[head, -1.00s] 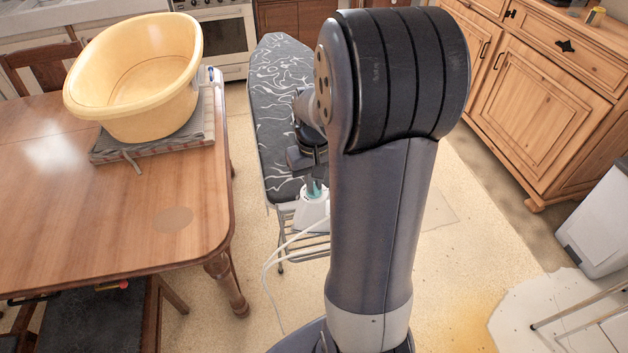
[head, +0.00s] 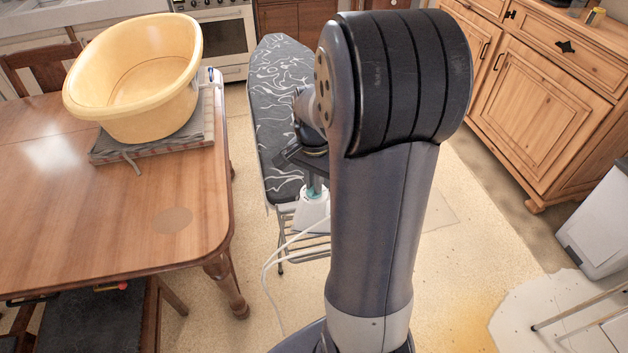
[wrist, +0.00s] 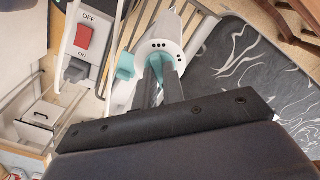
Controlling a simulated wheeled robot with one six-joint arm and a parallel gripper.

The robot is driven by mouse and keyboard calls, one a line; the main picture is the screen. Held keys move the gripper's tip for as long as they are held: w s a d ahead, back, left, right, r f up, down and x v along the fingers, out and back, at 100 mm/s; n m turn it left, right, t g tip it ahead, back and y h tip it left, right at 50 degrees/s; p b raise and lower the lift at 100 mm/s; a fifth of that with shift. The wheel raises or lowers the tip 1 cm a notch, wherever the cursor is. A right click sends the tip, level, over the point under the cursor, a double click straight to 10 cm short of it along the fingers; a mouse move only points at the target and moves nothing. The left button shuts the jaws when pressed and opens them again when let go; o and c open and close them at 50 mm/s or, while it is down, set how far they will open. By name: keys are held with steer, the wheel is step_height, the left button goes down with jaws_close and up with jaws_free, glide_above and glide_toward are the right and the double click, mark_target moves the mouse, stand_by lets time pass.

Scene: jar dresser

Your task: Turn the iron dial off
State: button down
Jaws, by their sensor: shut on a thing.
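The white and teal iron (head: 311,213) stands at the near end of the patterned ironing board (head: 277,92). In the wrist view the iron (wrist: 160,35) is seen close up, and its teal dial (wrist: 158,64) lies between my fingertips. My gripper (wrist: 159,82) is shut on this dial. In the head view my gripper (head: 314,183) reaches down to the iron's top, partly hidden by my arm. I cannot read the dial's setting.
A red switch (wrist: 84,38) marked OFF and ON shows beside the iron in the wrist view. A wooden table (head: 110,210) with a yellow tub (head: 135,80) stands at left. Wooden cabinets (head: 540,95) stand at right. A white cord (head: 268,270) hangs from the iron.

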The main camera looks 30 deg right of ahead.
steer(key=m, duration=0.4)
steer(key=shift+m, duration=2.3)
steer(key=c, duration=1.5)
jaws_free()
step_height(320, 180, up, 11)
steer(key=shift+b, duration=0.35)
steer(key=shift+f, duration=0.15)
